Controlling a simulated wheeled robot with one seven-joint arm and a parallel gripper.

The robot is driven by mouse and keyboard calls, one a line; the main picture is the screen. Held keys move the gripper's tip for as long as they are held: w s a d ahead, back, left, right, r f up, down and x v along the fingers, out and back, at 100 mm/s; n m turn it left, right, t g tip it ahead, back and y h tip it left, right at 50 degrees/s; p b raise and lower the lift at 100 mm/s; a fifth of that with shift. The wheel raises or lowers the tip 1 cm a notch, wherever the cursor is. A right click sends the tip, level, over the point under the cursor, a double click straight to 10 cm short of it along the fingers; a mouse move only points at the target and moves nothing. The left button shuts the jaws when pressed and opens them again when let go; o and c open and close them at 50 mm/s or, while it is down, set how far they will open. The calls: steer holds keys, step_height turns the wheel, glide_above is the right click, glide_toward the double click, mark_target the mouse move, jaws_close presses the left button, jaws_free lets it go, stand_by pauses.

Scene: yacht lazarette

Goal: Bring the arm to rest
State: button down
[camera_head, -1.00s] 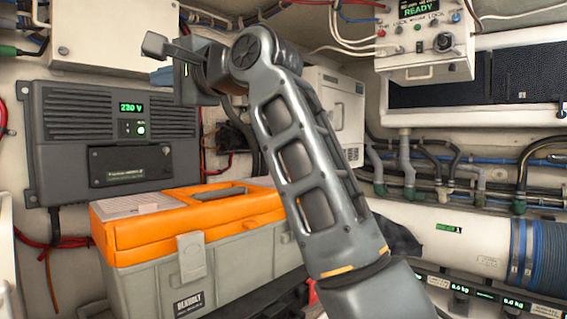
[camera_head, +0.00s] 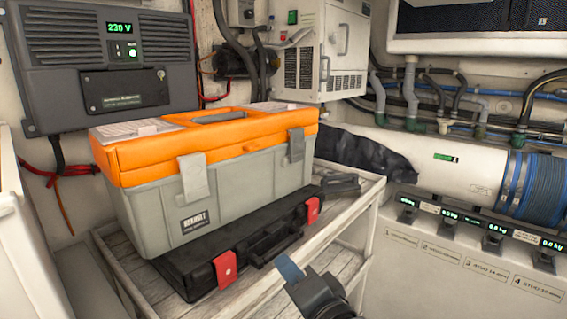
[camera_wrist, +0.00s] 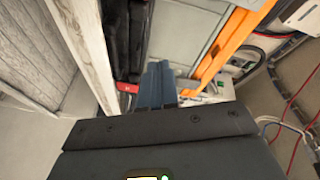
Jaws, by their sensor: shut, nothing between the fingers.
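My gripper (camera_head: 290,268) shows at the bottom middle of the head view, in front of the shelf's front edge. Only its blue fingers and part of the dark wrist are visible there; most of the arm is out of view. In the wrist view the blue fingers (camera_wrist: 156,84) lie side by side, shut and empty. Beyond them are the grey side and orange edge of the toolbox (camera_wrist: 190,40). I cannot tell the exact gap between the fingers and the shelf edge.
A grey toolbox with an orange lid (camera_head: 215,190) stands on a slatted shelf (camera_head: 130,262). Labelled hooks (camera_head: 490,242) line the right wall. Open space lies right of the shelf.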

steer(key=s+d+f+n+h, duration=0.1)
steer(key=s+d+f+h, duration=0.1)
steer(key=s+d+f, duration=0.35)
steer(key=s+d+f+h, duration=0.2)
steer(key=s+d, duration=0.1)
steer(key=s, duration=0.5)
steer(key=s+d+f+n+h, duration=0.1)
steer(key=s+d+f, duration=0.3)
steer(key=s, duration=0.3)
steer(key=s+d+r+n+h, duration=0.1)
steer(key=s+d+r+n, duration=0.1)
steer(key=s, duration=0.9)
steer(key=s+d+r+n+g+h, duration=0.1)
steer(key=s+d, duration=0.5)
steer(key=s, duration=0.6)
step_height(320, 180, up, 3)
steer(key=n+h, duration=0.1)
steer(key=n, duration=0.1)
steer(key=shift+s+f+n, duration=0.15)
steer(key=shift+f+n, duration=0.05)
steer(key=shift+n, duration=0.2)
steer(key=c, duration=1.9)
jaws_free()
steer(key=shift+d, duration=0.1)
